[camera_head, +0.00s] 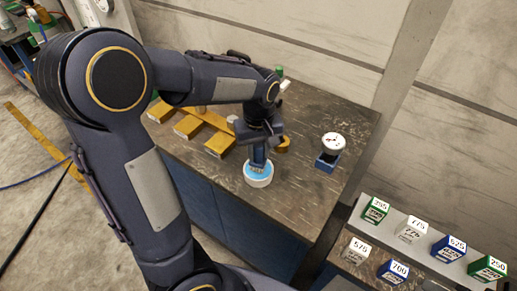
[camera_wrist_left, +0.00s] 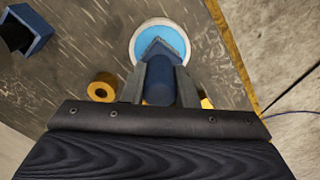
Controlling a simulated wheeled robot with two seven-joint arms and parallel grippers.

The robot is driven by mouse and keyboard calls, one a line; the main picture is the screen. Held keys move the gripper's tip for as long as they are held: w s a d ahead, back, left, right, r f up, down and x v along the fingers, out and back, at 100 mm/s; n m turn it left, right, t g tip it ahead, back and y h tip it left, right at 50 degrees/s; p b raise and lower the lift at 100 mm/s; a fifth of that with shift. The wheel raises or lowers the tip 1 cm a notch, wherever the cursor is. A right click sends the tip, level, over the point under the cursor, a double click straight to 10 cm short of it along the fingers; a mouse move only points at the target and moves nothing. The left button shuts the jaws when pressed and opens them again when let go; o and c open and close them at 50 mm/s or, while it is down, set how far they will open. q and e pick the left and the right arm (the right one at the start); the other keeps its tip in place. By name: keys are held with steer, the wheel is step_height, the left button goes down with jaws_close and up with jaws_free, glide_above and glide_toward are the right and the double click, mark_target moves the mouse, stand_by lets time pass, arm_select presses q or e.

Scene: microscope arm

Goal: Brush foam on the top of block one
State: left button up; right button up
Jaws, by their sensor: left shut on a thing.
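My left gripper (camera_head: 258,146) is shut on a blue brush (camera_wrist_left: 158,82), which points down over the round white dish (camera_head: 248,180) of light blue foam. The brush tip overlaps the foam (camera_wrist_left: 174,36) in the left wrist view; I cannot tell whether it is dipped in. Yellow blocks (camera_head: 188,127) stand in a row on the table, left of the dish. No label shows which one is block one. My right gripper is not in view.
A blue stand with a round white dial (camera_head: 333,141) is on the dark table (camera_head: 300,205) to the right. A yellow ring (camera_wrist_left: 102,88) lies near the dish. Several numbered boxes (camera_head: 447,248) sit on a separate shelf at the lower right. The table's front right is clear.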

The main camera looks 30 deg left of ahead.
arm_select(q)
steer(key=shift+f+b, duration=0.4)
steer(key=shift+f, duration=0.1)
stand_by(0.5)
stand_by(0.9)
step_height(320, 180, up, 7)
steer(key=p, duration=0.6)
steer(key=shift+p, duration=0.3)
stand_by(0.7)
